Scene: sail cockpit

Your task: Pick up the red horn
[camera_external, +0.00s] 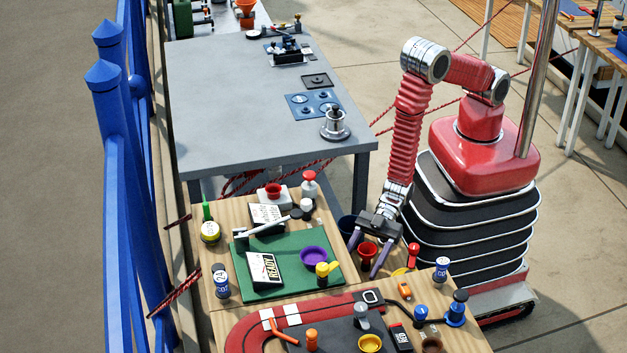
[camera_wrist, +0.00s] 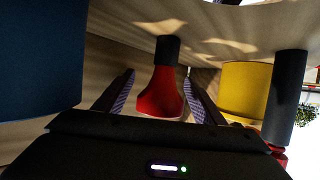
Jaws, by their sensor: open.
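The red horn (camera_external: 368,250) stands on the wooden table near its right edge, with its red flared mouth up and a dark lower part. In the wrist view the horn (camera_wrist: 160,96) shows its red bell and black end, between my two fingers in the picture. My gripper (camera_external: 365,260) points down at the horn with its purple fingers spread to either side of it. In the wrist view my gripper (camera_wrist: 161,88) is open, with visible gaps beside the horn. I cannot tell how far the fingertips reach down along it.
A dark blue cup (camera_external: 347,226) is close behind to the left. A purple bowl (camera_external: 313,256) sits on the green mat (camera_external: 285,286). In the wrist view a yellow object (camera_wrist: 243,88) stands right of the horn.

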